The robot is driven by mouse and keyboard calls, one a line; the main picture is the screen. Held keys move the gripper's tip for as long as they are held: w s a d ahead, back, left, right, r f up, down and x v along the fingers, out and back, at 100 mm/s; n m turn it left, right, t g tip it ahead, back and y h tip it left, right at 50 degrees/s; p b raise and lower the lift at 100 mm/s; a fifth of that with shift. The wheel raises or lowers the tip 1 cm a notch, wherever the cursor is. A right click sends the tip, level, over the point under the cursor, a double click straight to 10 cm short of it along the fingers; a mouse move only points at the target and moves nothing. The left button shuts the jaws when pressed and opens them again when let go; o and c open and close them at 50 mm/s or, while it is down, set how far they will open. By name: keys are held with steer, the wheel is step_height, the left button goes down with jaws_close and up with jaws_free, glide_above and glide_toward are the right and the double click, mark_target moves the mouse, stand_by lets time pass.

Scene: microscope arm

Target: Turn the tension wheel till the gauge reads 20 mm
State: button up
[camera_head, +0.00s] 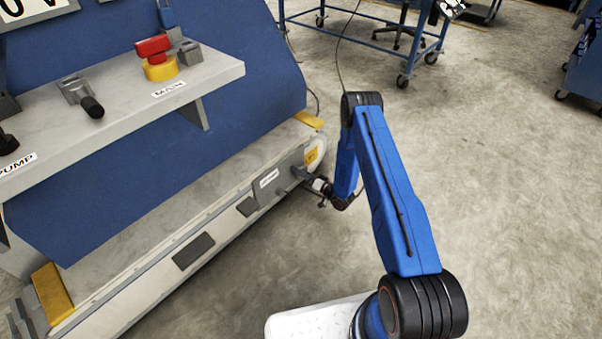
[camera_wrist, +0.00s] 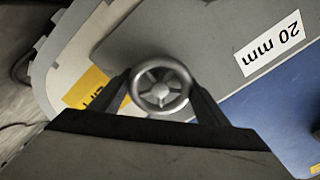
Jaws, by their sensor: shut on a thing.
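The tension wheel (camera_wrist: 160,88) is a small grey metal handwheel with spokes, in the middle of the wrist view. My gripper (camera_wrist: 162,92) is shut on its rim, one dark finger on each side. A white gauge label (camera_wrist: 270,44) at the upper right of the wrist view reads 20 mm and appears upside down. In the head view, my gripper (camera_head: 318,185) is at the right end of the low conveyor-like unit, and the wheel is too small and covered to make out. The white label (camera_head: 269,177) there is too small to read.
A yellow label (camera_wrist: 87,88) is beside the wheel. Above the low unit, a grey shelf (camera_head: 130,110) carries a red and yellow knob (camera_head: 156,58) and a black-handled lever (camera_head: 82,96). Open concrete floor (camera_head: 490,190) lies to the right, with a blue wheeled table (camera_head: 375,35) behind.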

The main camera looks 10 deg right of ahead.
steer(key=shift+s+f+m, duration=0.1)
steer(key=shift+m, duration=1.2)
steer(key=o, duration=1)
steer(key=shift+o, duration=0.2)
steer(key=v, duration=1.7)
steer(key=shift+s+d, duration=0.15)
